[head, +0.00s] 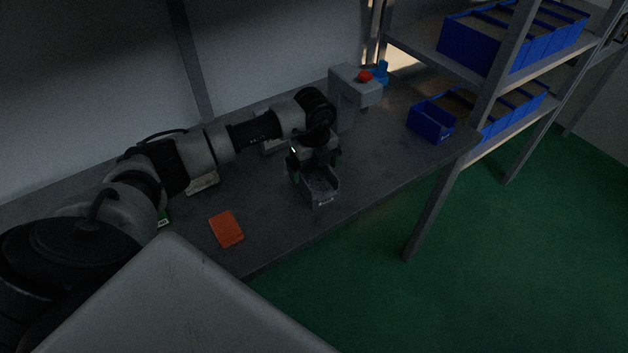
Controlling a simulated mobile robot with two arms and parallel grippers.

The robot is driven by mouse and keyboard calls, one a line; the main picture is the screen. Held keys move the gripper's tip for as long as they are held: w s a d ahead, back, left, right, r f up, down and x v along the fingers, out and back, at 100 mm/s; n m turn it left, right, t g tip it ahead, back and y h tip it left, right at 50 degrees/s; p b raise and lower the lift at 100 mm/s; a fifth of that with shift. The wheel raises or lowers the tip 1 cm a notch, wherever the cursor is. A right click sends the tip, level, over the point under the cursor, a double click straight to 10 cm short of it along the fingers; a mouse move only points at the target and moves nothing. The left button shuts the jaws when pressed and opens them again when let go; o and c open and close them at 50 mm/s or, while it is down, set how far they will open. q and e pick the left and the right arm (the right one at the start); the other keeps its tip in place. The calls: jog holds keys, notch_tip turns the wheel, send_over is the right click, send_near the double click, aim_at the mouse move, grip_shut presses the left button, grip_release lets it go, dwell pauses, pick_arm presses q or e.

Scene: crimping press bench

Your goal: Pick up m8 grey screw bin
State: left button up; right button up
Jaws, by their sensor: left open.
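A small grey open-topped bin (322,194) stands on the dark bench, near its front edge, in the head view. It looks like the grey screw bin, but its label is too small to read. My left gripper (313,174) is open, pointing down at the back end of the bin, with its fingers by the bin's rim. I cannot tell whether the fingers touch the bin. The gripper and wrist hide part of its rear. My right gripper is not in view.
An orange block (226,229) lies on the bench (275,225) left of the bin. A grey press box with a red button (365,76) stands behind. A blue bin (431,121) sits at the right end. Shelves with blue bins (515,40) rise at right.

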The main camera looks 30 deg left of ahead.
aim_at(314, 182)
pick_arm(q)
jog(key=shift+w+f+p, duration=0.1)
jog(key=shift+f+p, duration=0.35)
jog(key=shift+f, duration=1.45)
jog(key=shift+a, duration=0.1)
jog(key=c, duration=1.1)
